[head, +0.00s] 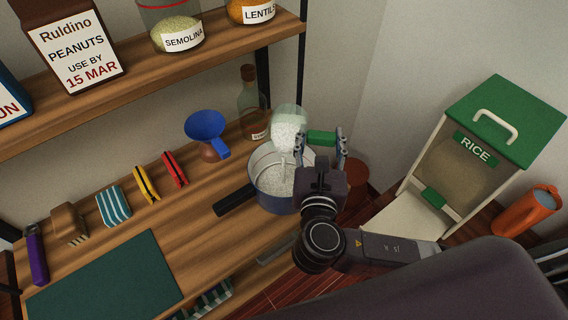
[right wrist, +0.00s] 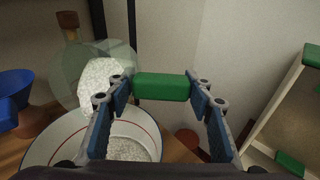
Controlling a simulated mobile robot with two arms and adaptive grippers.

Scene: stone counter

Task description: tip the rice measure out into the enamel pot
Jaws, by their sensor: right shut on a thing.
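The rice measure (head: 289,118) is a clear cup with a green handle (head: 321,137) and white rice in it. My right gripper (head: 320,146) is shut on the green handle, with a finger on each end. The measure is tilted above the enamel pot (head: 268,199), and it also shows in the right wrist view (right wrist: 98,82). The pot has a white inside, a blue outside and a dark handle at the left. White grains lie in the pot, clear in the right wrist view (right wrist: 128,150). My left gripper is not in view.
A glass bottle (head: 252,108) stands close behind the pot. A blue funnel (head: 206,127) is at its left, with coloured clips and a green mat (head: 105,280) further left. The rice bin (head: 470,150) and an orange jug (head: 525,210) stand at the right. A shelf runs above.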

